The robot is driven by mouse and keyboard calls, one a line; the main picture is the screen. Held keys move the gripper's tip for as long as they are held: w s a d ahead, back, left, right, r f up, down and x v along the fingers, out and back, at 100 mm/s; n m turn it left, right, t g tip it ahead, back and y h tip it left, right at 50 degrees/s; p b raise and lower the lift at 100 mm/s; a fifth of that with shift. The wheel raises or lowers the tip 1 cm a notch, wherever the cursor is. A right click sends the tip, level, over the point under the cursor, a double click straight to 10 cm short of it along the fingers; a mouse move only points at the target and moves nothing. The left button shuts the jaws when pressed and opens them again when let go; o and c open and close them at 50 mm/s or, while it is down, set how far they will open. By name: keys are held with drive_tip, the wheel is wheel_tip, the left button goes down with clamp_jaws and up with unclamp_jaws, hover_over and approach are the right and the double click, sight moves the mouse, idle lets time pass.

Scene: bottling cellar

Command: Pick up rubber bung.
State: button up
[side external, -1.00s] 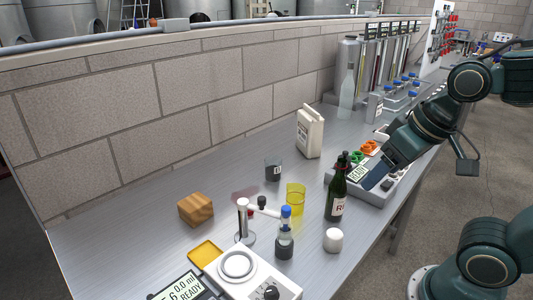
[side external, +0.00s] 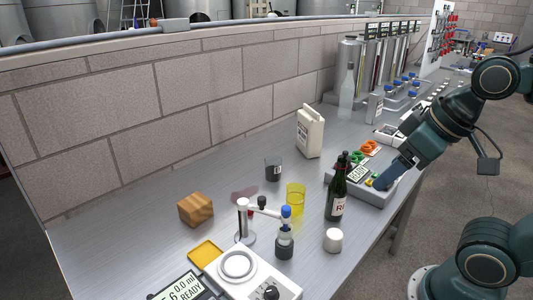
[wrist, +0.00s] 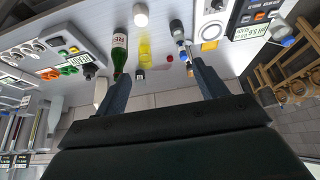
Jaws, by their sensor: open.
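My gripper (side external: 383,181) is open and empty in the side external view, over the grey tray at the table's right edge. In the wrist view my gripper (wrist: 159,70) has its fingers spread wide with nothing between them close up. I cannot tell for sure which thing is the rubber bung. A small black piece (side external: 262,202) with red below it shows behind the white stand arm, partly hidden. A small red thing (wrist: 169,58) shows between the fingertips in the wrist view, farther off on the table. My gripper is well apart from both.
A green wine bottle (side external: 337,195) stands left of my gripper. A yellow cup (side external: 295,199), a dark labelled cup (side external: 273,170), a white cylinder (side external: 333,241) and a blue-capped bottle (side external: 285,246) stand around it. A wooden block (side external: 195,209) lies left.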

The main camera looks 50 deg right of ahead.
drive_tip(key=shift+o, duration=0.2)
drive_tip(key=shift+w, duration=0.1)
idle(0.4)
drive_tip(key=m+g, duration=0.5)
drive_tip(key=m, duration=0.5)
hover_over(335, 233)
wheel_tip(335, 233, down, 14)
drive_tip(key=shift+w+d+f+m+g, duration=0.1)
drive_tip(key=shift+f+m+g, duration=0.2)
drive_tip(key=shift+f, duration=0.2)
drive_tip(key=shift+f, duration=0.15)
drive_tip(key=shift+f, duration=4.15)
drive_tip(key=shift+f, duration=0.15)
drive_tip(key=shift+f, duration=2.45)
